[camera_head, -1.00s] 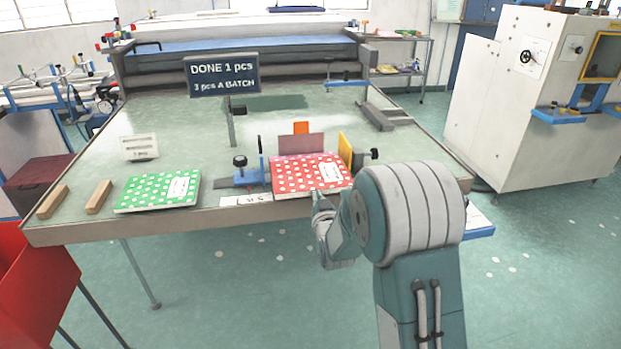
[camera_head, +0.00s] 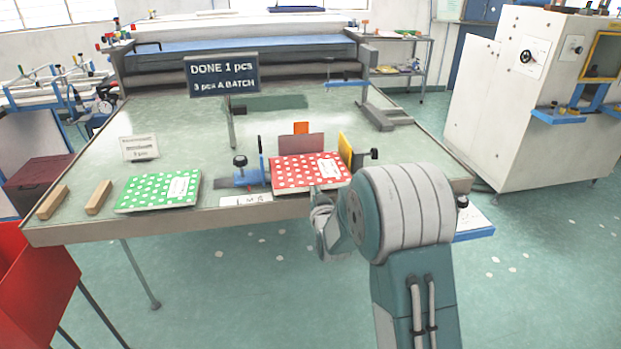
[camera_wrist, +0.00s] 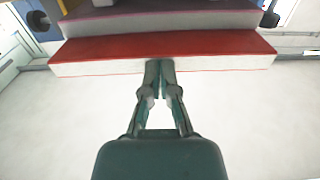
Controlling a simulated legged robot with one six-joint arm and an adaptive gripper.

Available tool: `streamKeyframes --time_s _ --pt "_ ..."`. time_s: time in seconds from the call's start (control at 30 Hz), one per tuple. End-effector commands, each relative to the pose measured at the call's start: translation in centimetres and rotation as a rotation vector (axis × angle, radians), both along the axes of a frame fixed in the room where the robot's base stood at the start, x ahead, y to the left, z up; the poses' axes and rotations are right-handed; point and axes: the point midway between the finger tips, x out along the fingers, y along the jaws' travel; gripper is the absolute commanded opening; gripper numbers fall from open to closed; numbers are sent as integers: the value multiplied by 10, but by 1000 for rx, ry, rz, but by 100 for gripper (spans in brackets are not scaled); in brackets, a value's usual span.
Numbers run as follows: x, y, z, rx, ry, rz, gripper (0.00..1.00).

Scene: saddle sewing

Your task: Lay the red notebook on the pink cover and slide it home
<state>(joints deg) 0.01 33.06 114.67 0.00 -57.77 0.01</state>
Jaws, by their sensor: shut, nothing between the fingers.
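The red notebook with white dots (camera_head: 305,175) lies flat between the guides at the table's front edge. It also shows edge-on in the wrist view (camera_wrist: 160,47), with its red top and pale page edge. My gripper (camera_wrist: 160,62) is shut and empty, its tips at the middle of the notebook's near edge; they appear to touch it. In the head view my gripper (camera_head: 318,195) is small and partly hidden by my arm. I cannot make out a pink cover; whatever lies under the notebook is hidden.
A mauve plate (camera_head: 302,143) stands behind the notebook, a yellow plate (camera_head: 345,148) at its right, and a blue clamp (camera_head: 243,178) at its left. A green dotted notebook (camera_head: 157,191) lies further left, beside two wooden bars. A sign (camera_head: 222,75) reads "DONE 1 pcs".

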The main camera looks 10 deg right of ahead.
Motion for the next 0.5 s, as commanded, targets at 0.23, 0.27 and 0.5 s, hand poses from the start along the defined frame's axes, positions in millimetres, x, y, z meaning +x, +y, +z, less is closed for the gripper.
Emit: streamKeyframes --time_s 0.23,0.27,0.5 --pt "6 0 0 0 1 0 0" --pt "6 0 0 0 1 0 0" --pt "11 0 -1 0 1 0 0"
